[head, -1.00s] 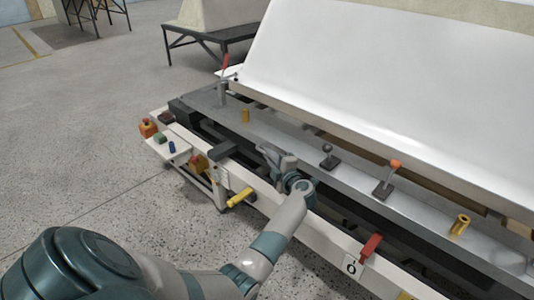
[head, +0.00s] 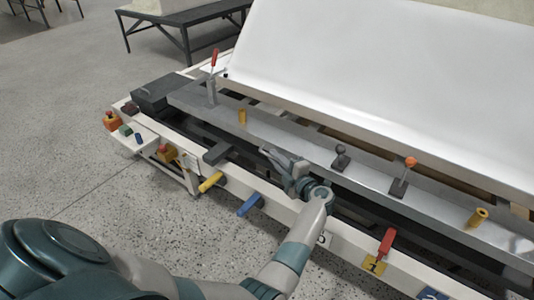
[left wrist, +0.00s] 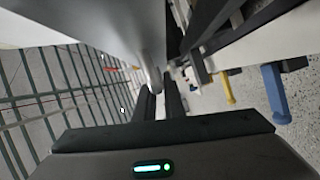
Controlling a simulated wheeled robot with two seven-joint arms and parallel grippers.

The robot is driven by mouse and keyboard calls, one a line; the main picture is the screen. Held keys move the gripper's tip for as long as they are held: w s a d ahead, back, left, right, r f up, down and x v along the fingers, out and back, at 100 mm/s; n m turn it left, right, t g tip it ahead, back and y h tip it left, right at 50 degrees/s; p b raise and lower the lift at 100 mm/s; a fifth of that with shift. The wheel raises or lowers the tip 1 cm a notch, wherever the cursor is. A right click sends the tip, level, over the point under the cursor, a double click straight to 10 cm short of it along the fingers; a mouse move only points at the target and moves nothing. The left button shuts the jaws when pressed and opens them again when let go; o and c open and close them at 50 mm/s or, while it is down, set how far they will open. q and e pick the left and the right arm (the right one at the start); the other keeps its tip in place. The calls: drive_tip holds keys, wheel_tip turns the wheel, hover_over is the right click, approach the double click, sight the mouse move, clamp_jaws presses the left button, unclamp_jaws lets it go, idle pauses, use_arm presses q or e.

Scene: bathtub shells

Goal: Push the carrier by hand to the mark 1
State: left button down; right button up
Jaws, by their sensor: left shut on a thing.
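The carrier (head: 300,148) is a long grey metal bed on a white frame, with a white shell lying along it. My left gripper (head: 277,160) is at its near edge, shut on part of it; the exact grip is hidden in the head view. In the left wrist view the fingers (left wrist: 160,98) close at the end of a grey bar. A red pointer (head: 387,243) hangs at the carrier's near side. Mark 1, a yellow tag (head: 374,264), is on the frame just below the pointer, which appears lined up with it. My right gripper is out of view.
A yellow handle (head: 210,182) and a blue handle (head: 250,205) stick out from the frame's near side. A button box (head: 128,130) stands at its left end. A blue tag (head: 432,293) lies farther right. The speckled floor in front is clear.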

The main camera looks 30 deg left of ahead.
use_arm(q)
drive_tip(key=shift+w+a+r, duration=0.1)
drive_tip(key=shift+a, duration=0.05)
drive_tip(key=c, duration=1.8)
unclamp_jaws()
drive_tip(key=shift+w+a, duration=0.1)
drive_tip(key=shift+c, duration=0.2)
drive_tip(key=shift+a, duration=0.1)
